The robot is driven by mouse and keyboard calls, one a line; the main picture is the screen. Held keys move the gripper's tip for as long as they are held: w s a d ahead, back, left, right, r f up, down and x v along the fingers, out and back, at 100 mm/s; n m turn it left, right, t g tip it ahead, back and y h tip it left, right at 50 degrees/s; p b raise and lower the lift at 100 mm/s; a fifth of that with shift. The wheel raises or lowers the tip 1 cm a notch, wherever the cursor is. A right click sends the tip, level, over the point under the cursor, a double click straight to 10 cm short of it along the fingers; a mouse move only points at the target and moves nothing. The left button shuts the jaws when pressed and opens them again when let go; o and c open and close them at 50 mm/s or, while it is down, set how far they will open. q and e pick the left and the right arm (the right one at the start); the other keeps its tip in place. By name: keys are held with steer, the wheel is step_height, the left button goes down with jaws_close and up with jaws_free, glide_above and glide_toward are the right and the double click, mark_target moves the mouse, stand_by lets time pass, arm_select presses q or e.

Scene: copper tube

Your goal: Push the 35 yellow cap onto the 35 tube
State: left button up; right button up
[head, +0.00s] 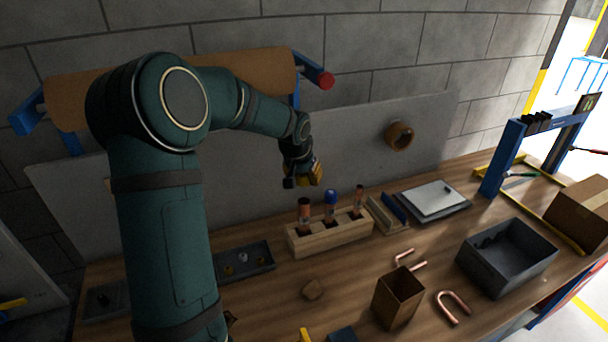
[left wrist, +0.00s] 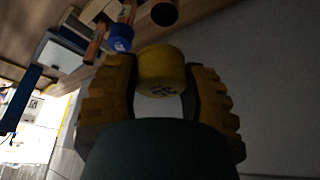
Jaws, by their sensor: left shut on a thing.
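My left gripper (head: 303,176) is above the wooden block (head: 302,244), close to the grey back panel. In the left wrist view its ribbed fingers (left wrist: 160,68) are closed on the two sides of a yellow cap (left wrist: 162,74) with dark marks on it. The block holds three upright tubes: a copper tube (head: 304,211) at the left, one with a blue cap (head: 331,197) in the middle, and a thinner one (head: 359,197) at the right. My right gripper is out of view.
A dark tray (head: 266,258) with small caps lies left of the block. A copper-brown box (head: 397,297), bent copper pipes (head: 452,307) and a grey bin (head: 508,258) stand at the front right. A flat grey device (head: 435,200) lies right of the block.

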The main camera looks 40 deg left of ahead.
mark_target(304, 201)
arm_select(q)
steer(key=shift+f+b, duration=1.6)
steer(key=shift+f, duration=1)
